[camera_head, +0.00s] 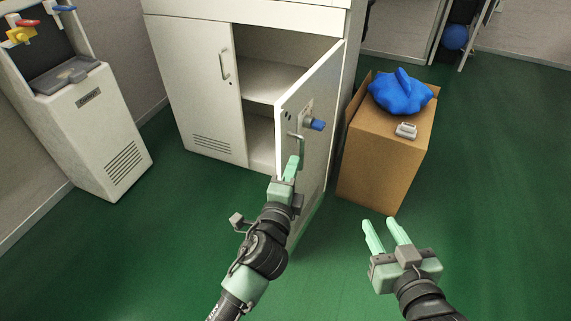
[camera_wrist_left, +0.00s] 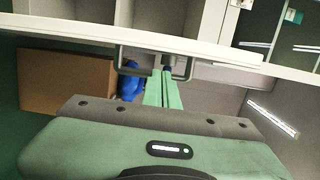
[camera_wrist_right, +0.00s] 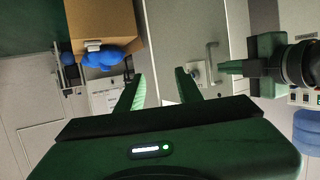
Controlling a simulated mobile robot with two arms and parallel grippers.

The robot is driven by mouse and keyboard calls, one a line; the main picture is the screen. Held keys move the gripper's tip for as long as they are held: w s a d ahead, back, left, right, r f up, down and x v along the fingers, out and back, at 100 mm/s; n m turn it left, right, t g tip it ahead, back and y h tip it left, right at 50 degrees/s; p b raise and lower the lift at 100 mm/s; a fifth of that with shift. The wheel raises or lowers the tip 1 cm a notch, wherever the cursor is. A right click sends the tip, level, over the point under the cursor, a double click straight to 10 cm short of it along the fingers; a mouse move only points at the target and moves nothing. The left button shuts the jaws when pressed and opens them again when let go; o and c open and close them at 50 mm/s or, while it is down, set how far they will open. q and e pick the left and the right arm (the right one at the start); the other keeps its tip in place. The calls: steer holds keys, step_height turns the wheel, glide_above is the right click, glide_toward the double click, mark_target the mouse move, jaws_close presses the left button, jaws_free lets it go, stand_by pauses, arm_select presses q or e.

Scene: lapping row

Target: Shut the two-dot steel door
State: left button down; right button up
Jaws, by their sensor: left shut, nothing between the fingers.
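The steel door (camera_head: 318,85) is the right door of a white cabinet and stands open, swung out toward me. Small dark marks show near its upper free edge, too small to count. Its outer face carries a grey bar handle (camera_head: 299,141) and a blue knob (camera_head: 318,125). My left gripper (camera_head: 294,162) is shut and empty, its tips at the handle. In the left wrist view the handle (camera_wrist_left: 121,60) shows on both sides of the fingers (camera_wrist_left: 165,80); I cannot tell whether they touch it. My right gripper (camera_head: 385,228) is open and empty, right of the door.
The cabinet's left door (camera_head: 195,80) is closed. A cardboard box (camera_head: 382,160) stands right of the open door, with a blue bag (camera_head: 402,92) and a small grey item (camera_head: 406,130) on top. A white machine (camera_head: 95,130) stands left. The green floor between is clear.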

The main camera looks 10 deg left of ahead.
arm_select(q)
steer(key=shift+w+a, duration=0.2)
steer(key=shift+a, duration=0.3)
steer(key=shift+w+a, duration=0.15)
steer(key=shift+a, duration=0.3)
steer(key=shift+r, duration=0.1)
